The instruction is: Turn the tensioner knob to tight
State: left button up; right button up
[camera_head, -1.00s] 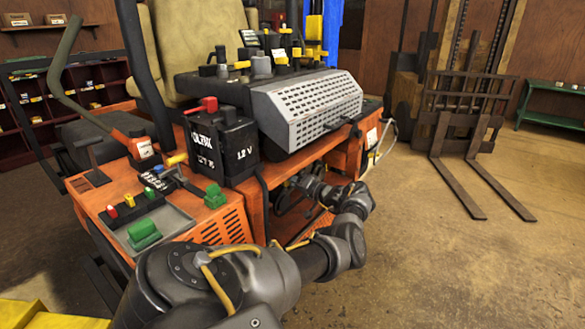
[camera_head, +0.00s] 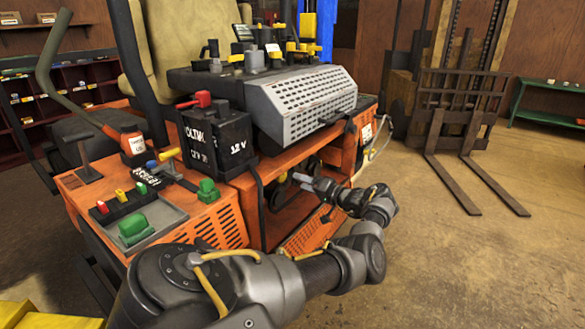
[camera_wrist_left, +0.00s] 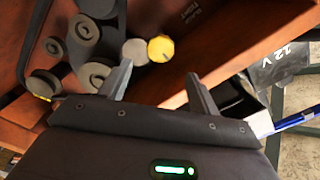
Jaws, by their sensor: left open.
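The yellow knob (camera_wrist_left: 161,48), which I take for the tensioner knob, sits beside a grey round cap (camera_wrist_left: 135,52) in the engine bay. In the left wrist view it lies just beyond the fingertips, between the two fingers. My left gripper (camera_wrist_left: 158,70) is open and empty, and does not appear to touch the knob. In the head view my left gripper (camera_head: 303,184) is at the opening of the orange mower body (camera_head: 262,205), and a small yellow spot shows close to its fingers. The knob's setting marks cannot be read. My right gripper is not in view.
Several grey pulleys (camera_wrist_left: 83,28) with a dark belt lie left of the knob in the wrist view. A black 12 V battery (camera_head: 217,145) and a perforated grey guard (camera_head: 303,105) are above the bay. Open floor (camera_head: 450,255) lies to the right.

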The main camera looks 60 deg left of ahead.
pick_arm(q)
jog(key=shift+v, duration=1.3)
